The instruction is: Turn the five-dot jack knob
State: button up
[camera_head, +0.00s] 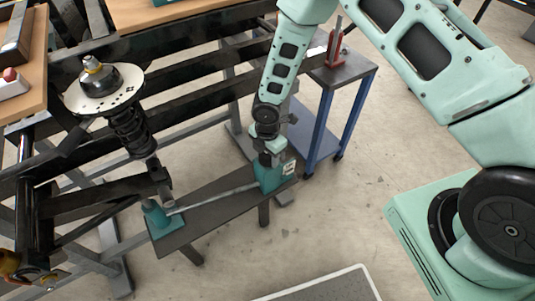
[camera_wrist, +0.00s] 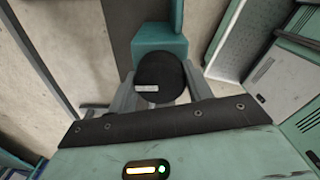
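A teal jack unit (camera_head: 268,178) with a white label stands on the right end of a dark bench. My gripper (camera_head: 270,150) points down at its top. In the wrist view a round black knob (camera_wrist: 160,70) with a small pale mark lies between the two grey fingers of my gripper (camera_wrist: 160,88). Part of the teal housing (camera_wrist: 160,45) shows beyond it. The fingers flank the knob closely, with no clear gap on either side; whether they press on it I cannot tell. I cannot make out any dots.
A rod runs left from the jack to another teal unit (camera_head: 157,218). A spring strut with a round top plate (camera_head: 100,88) stands in the black frame at left. A blue cart (camera_head: 325,110) stands behind the jack.

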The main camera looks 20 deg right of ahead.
jog(key=o, duration=0.4)
jog(key=shift+r, duration=0.15)
notch_tip(320, 180, up, 17)
jog(key=shift+r+p, duration=0.1)
jog(key=shift+p, duration=0.25)
dwell(0.4)
jog(key=s+r+m, duration=0.5)
jog(key=s+r, duration=0.1)
jog(key=s, duration=0.2)
jog(key=s+r+m, duration=0.5)
jog(key=s+r, duration=0.1)
jog(key=s, duration=0.3)
jog(key=s+a+r+m, duration=0.1)
jog(key=s+r+m, duration=0.4)
jog(key=s, duration=0.3)
jog(key=shift+s+r+m+y+p, duration=0.15)
jog(key=shift+r+m+y+p, duration=0.2)
jog(key=shift+r, duration=0.2)
